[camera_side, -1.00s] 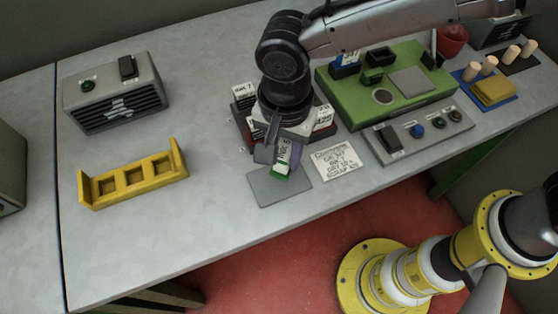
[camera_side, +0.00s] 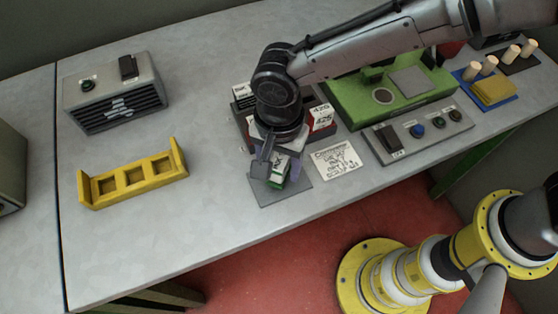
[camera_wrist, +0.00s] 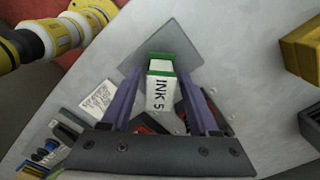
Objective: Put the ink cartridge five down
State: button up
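The ink cartridge five (camera_wrist: 160,92) is a white block with a green end and the label "INK 5". In the side view the cartridge (camera_side: 277,181) is over the near part of a grey square pad (camera_side: 301,183), its green end down and apparently on the pad. The pad (camera_wrist: 183,38) also shows behind the cartridge in the wrist view. My gripper (camera_wrist: 160,75) points down around the cartridge, one finger on each side. Narrow gaps show between fingers and cartridge in the wrist view, so it looks open. The gripper (camera_side: 276,172) partly hides the cartridge in the side view.
A rack (camera_side: 322,118) with other labelled cartridges stands right behind my gripper. A written card (camera_side: 335,160) lies right of the pad. A green machine (camera_side: 415,105) and a button panel (camera_side: 425,132) stand farther right. A yellow holder with empty slots (camera_side: 134,180) is at left, with clear table between.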

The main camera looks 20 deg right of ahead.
aim_at(279, 160)
notch_tip(279, 160, up, 12)
jog(key=shift+r, duration=0.2)
dwell(0.6)
jog(key=d+r+n+t+y, duration=0.15)
jog(key=d+r, duration=0.25)
jog(key=d, duration=0.7)
jog(key=d+r+n+t, duration=0.15)
jog(key=d+r, duration=0.25)
jog(key=d, duration=0.7)
jog(key=s+d+f+n+t, duration=0.1)
jog(key=s+d+n, duration=0.2)
jog(key=s+d, duration=0.3)
jog(key=s+d+f+n+t+h, duration=0.1)
jog(key=s+d+f+n, duration=0.1)
jog(key=s+d, duration=0.4)
jog(key=d+n, duration=0.1)
jog(key=d, duration=0.2)
jog(key=shift+s+d+f+t, duration=0.25)
jog(key=shift+s+f+t, duration=0.05)
